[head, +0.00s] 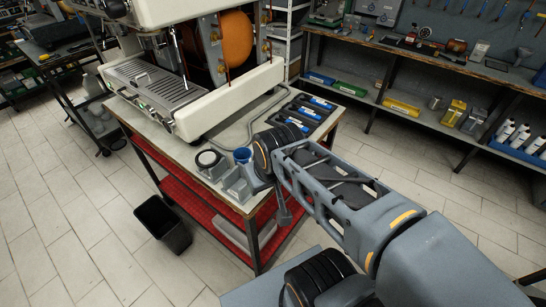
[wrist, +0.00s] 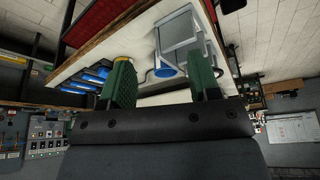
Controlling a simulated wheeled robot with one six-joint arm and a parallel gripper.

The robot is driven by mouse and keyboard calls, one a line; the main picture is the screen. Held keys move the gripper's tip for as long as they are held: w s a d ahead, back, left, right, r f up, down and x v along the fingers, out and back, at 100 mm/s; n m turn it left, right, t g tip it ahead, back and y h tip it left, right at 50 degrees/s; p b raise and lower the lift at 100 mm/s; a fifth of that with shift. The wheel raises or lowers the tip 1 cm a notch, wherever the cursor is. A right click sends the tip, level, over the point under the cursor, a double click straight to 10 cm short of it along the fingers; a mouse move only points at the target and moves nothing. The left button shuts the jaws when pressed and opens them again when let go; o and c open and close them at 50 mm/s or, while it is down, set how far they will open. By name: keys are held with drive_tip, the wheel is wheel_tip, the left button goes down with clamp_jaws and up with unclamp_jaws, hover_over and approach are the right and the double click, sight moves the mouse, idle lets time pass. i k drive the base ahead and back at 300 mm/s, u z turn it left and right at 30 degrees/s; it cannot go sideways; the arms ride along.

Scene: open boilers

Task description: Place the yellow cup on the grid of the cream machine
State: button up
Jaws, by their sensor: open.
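The cream machine (head: 225,105) stands on the wood-topped cart. Its metal drip grid (head: 158,83) shows bare at the front left, with a small handle-like piece lying on it. Past the fingers, a grey holder (wrist: 178,35) and a blue round piece (wrist: 166,71) show at the table corner. In the head view my wrist is by the cart's near corner and hides part of it; the fingers are not clear there.
Blue-marked items (head: 305,112) lie in a dark rack at right. A black bin (head: 163,224) stands on the floor. A yellow tin (head: 452,113) stands on the back shelf.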

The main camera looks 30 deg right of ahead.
sight(172, 86)
drive_tip(key=k, duration=0.5)
drive_tip(key=u, duration=1.85)
drive_tip(key=i, duration=2.05)
drive_tip(key=z, duration=3.9)
drive_tip(key=i, duration=0.5)
drive_tip(key=z, duration=0.1)
